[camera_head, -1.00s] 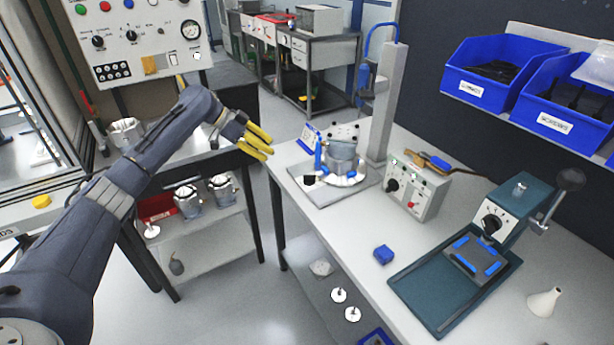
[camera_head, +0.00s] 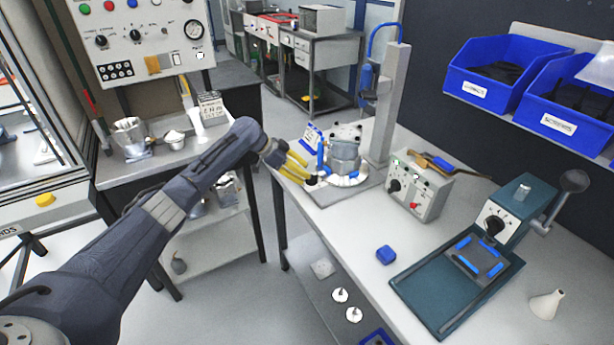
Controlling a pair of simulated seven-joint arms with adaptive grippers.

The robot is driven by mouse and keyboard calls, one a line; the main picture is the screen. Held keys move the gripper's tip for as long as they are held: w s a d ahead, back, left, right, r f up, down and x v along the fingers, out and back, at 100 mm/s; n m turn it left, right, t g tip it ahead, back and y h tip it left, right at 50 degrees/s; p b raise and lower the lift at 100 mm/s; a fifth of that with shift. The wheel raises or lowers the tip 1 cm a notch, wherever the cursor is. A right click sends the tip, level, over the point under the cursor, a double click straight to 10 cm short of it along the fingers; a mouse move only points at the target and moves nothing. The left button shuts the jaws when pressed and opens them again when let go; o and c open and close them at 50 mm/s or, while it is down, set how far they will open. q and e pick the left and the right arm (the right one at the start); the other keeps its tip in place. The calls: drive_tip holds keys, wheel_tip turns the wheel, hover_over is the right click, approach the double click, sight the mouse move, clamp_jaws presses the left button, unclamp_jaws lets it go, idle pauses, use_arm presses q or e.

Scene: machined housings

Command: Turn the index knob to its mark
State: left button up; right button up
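The fixture with a grey metal housing (camera_head: 345,150) stands on a plate on the bench, with blue clamps and a white ring around its base. A small black knob (camera_head: 313,181) is at the fixture's front left and is partly hidden by my fingers; I take it for the index knob. Its mark is too small to make out. My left gripper (camera_head: 307,173) has yellow fingers that look spread, with their tips right at the knob. Whether they touch it I cannot tell. My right gripper is not in view.
A grey post (camera_head: 387,105) rises behind the fixture. Blue bins (camera_head: 500,75) hang at upper right. The bench front is mostly clear.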

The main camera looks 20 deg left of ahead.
sight(312, 178)
use_arm(q)
drive_tip(key=shift+x, duration=1.2)
clamp_jaws()
